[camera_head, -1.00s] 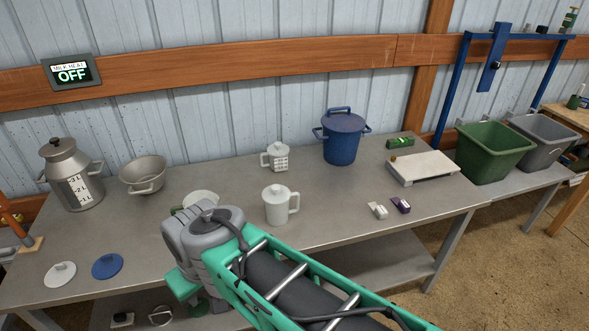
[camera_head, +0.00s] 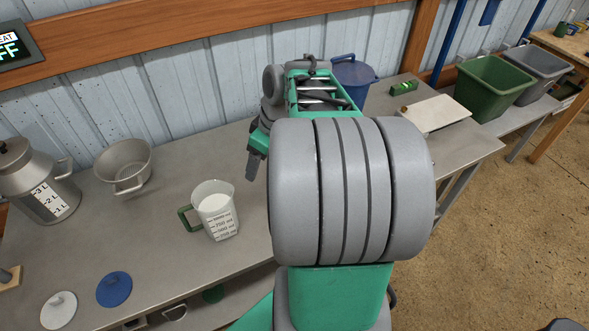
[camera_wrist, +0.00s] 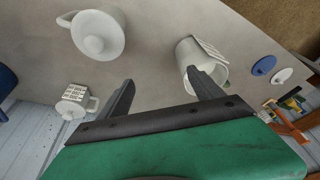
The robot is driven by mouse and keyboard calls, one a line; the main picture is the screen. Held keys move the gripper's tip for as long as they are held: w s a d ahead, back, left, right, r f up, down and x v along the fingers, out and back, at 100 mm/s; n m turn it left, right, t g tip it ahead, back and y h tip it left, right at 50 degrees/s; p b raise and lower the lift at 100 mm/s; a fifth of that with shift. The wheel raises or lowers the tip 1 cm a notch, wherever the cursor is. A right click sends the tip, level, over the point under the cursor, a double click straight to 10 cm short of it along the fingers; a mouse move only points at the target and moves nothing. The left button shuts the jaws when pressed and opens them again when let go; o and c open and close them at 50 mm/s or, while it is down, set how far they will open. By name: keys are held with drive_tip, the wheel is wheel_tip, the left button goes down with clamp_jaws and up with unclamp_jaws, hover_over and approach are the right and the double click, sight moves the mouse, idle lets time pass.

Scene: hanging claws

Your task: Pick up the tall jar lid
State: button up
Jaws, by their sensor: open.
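A plain white jar (camera_wrist: 110,18) with a handle stands on the table, seen from above in the wrist view. A round white lid with a knob (camera_wrist: 95,43) sits on it. A smaller white jar (camera_wrist: 75,101) with a grid label and its own lid stands beside it. I cannot tell for certain which is the tall jar. My gripper (camera_wrist: 157,82) is open and empty, its fingers apart between the plain jar and the measuring jug. In the head view, one finger of my gripper (camera_head: 252,166) shows below my arm, which hides both white jars.
A measuring jug (camera_head: 215,211) with white contents stands near the gripper. A blue lid (camera_head: 114,290) and a white lid (camera_head: 59,310) lie at the front left. A blue pot (camera_head: 353,77) stands behind my arm.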

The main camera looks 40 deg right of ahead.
drive_tip(key=o, duration=0.5)
drive_tip(key=shift+n+t+y, duration=0.4)
drive_tip(key=shift+n, duration=0.4)
drive_tip(key=s+d, duration=0.1)
drive_tip(key=d, duration=0.3)
drive_tip(key=s+d+f, duration=0.1)
drive_tip(key=d, duration=0.2)
drive_tip(key=s+d+f, duration=0.1)
drive_tip(key=d, duration=0.3)
drive_tip(key=shift+s+d, duration=0.25)
drive_tip(key=shift+d, duration=0.05)
drive_tip(key=shift+c, duration=0.2)
drive_tip(key=shift+d+f, duration=0.2)
drive_tip(key=shift+f, duration=0.15)
drive_tip(key=p+x, duration=0.1)
drive_tip(key=x, duration=0.6)
drive_tip(key=shift+w+d+f, duration=0.1)
drive_tip(key=shift+c, duration=0.5)
drive_tip(key=c, duration=1)
